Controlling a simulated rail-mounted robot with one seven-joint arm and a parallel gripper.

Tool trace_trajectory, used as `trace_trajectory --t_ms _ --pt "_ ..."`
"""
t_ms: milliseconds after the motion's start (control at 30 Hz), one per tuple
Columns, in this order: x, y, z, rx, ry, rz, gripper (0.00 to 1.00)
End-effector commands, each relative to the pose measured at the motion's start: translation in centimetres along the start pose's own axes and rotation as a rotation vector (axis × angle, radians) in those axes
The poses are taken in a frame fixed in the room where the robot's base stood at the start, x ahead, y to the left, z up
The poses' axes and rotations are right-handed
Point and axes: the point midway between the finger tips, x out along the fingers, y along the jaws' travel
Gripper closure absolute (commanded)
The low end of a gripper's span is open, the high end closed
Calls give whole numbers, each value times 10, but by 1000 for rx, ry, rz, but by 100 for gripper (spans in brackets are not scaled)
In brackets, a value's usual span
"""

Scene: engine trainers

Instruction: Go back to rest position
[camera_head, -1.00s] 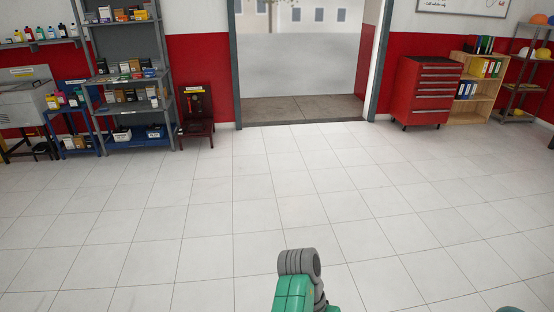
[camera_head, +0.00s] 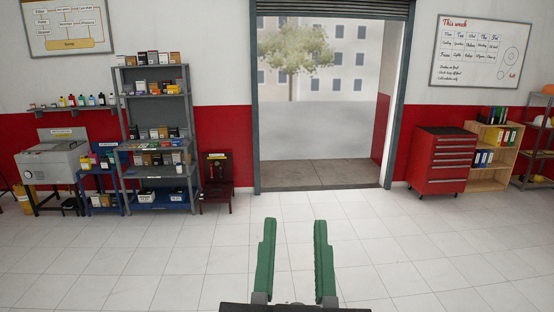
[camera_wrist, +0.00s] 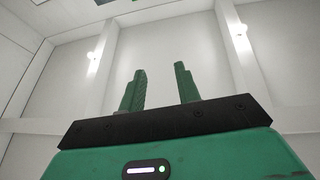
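My gripper (camera_head: 294,240) points upward at the bottom middle of the head view. Its two green fingers stand apart with nothing between them. In the wrist view my gripper (camera_wrist: 162,88) also shows open and empty, with the pale ceiling and walls behind it. No object touches the fingers in either view.
The tiled floor (camera_head: 120,262) is clear. Along the far wall stand a grey shelf unit (camera_head: 155,131) with boxes, a dark red stand (camera_head: 217,180), an open doorway (camera_head: 318,172), a red tool cabinet (camera_head: 441,160) and a wooden binder shelf (camera_head: 495,157).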

Motion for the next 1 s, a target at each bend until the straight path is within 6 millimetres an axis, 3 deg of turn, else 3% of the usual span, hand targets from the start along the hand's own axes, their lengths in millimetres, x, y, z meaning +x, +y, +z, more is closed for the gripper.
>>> trace_trajectory --t_ms 33,100,200,1000 --pt "-7 -6 -28 3 53 -21 67" --pt "-18 -14 -49 9 110 -46 67" --pt "-27 -19 -64 14 153 -63 67" --pt "-29 -19 -64 15 157 -64 67"
